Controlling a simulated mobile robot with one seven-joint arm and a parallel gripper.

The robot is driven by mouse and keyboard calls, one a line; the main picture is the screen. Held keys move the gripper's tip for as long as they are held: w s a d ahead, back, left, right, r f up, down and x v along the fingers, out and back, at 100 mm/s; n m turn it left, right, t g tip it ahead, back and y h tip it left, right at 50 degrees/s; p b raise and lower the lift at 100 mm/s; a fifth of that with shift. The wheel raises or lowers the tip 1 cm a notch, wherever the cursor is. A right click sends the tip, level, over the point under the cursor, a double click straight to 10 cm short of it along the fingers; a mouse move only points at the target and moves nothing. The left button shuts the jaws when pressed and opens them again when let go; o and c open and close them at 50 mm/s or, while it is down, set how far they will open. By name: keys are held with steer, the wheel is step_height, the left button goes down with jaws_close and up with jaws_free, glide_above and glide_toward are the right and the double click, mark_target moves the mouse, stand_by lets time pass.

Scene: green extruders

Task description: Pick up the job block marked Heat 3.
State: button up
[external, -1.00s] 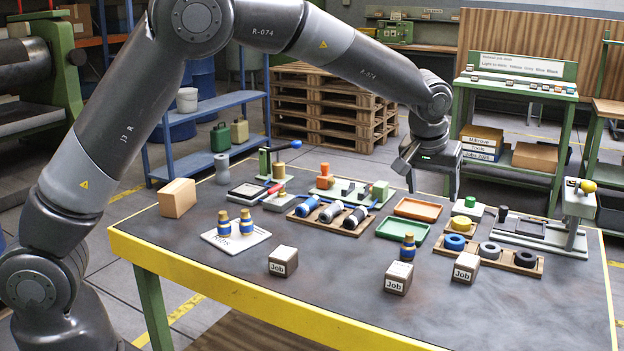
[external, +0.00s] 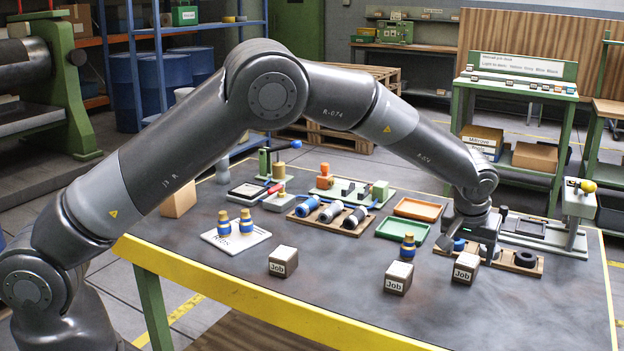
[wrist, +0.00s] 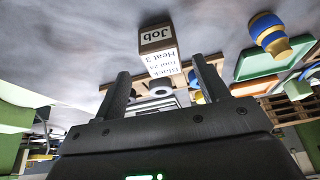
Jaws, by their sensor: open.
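The job block marked Heat 3 (wrist: 160,58) appears upside down in the wrist view, near the top, with "Black" and "Job" also on its labels. It appears to be the rightmost pale-topped job block (external: 466,268) in the external view, at the front of the table. My gripper (external: 468,248) is just behind that block, low over the ring board. In the wrist view my gripper (wrist: 162,75) is open, with the block seen beyond and between its fingers. Nothing is held.
Another job block (external: 398,280) stands left of it, with a blue-and-yellow piece (external: 408,247) behind. A third job block (external: 283,262) is farther left. The ring board (external: 527,268) and a green tray (external: 402,236) lie near my gripper. The front table strip is clear.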

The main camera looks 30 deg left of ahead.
mark_target(467, 261)
steer(key=x, duration=0.4)
steer(key=shift+s+a+f, duration=0.1)
steer(key=shift+a+f, duration=0.05)
steer(key=shift+a, duration=0.05)
steer(key=c, duration=1)
steer(key=shift+c, duration=0.4)
